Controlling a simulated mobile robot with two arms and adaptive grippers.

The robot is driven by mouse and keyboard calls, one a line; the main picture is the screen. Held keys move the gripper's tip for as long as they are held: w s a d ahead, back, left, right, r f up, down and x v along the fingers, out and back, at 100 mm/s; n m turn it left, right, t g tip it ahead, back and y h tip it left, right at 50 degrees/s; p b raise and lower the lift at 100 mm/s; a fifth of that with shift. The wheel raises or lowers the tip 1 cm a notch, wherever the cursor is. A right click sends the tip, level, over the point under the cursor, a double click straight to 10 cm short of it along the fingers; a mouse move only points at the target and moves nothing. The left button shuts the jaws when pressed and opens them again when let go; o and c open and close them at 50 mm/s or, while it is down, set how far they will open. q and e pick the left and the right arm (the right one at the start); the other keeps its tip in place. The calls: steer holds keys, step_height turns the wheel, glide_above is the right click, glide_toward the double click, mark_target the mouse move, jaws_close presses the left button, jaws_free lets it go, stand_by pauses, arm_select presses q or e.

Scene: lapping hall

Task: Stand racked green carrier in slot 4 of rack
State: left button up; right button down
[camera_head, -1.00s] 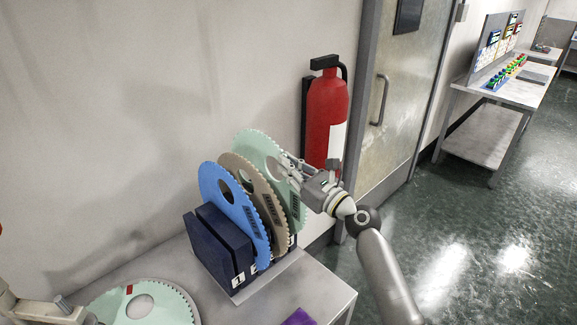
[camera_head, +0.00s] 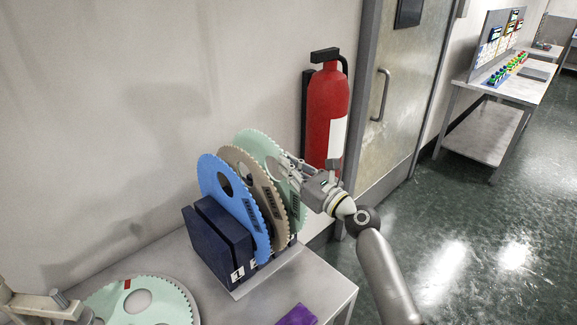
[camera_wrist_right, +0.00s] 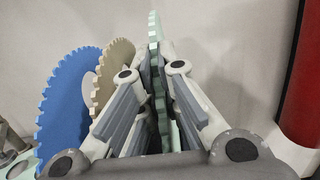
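The green carrier (camera_head: 263,146) is a pale toothed disc with a round hole. It stands nearly upright at the far end of the rack, behind a brown carrier (camera_head: 236,160) and a blue carrier (camera_head: 215,185). My right gripper (camera_head: 296,172) is shut on its right-hand edge. In the right wrist view the carrier (camera_wrist_right: 159,110) shows edge-on between the finger pads. The rack (camera_head: 207,240) is dark blue with a label "1" at its near end. The carriers hide the farther slots, so I cannot tell whether the green one is seated.
Another green carrier (camera_head: 172,300) with a red mark lies flat at the lower left. A purple object (camera_head: 297,316) lies at the table's (camera_head: 322,287) front edge. A red fire extinguisher (camera_head: 327,105) hangs on the wall close behind my right gripper.

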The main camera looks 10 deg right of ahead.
steer(key=shift+f+b, duration=0.8)
steer(key=shift+f, duration=0.1)
steer(key=c, duration=1.6)
jaws_free()
steer(key=shift+s, duration=0.1)
steer(key=shift+o, duration=0.2)
steer(key=v, duration=1.2)
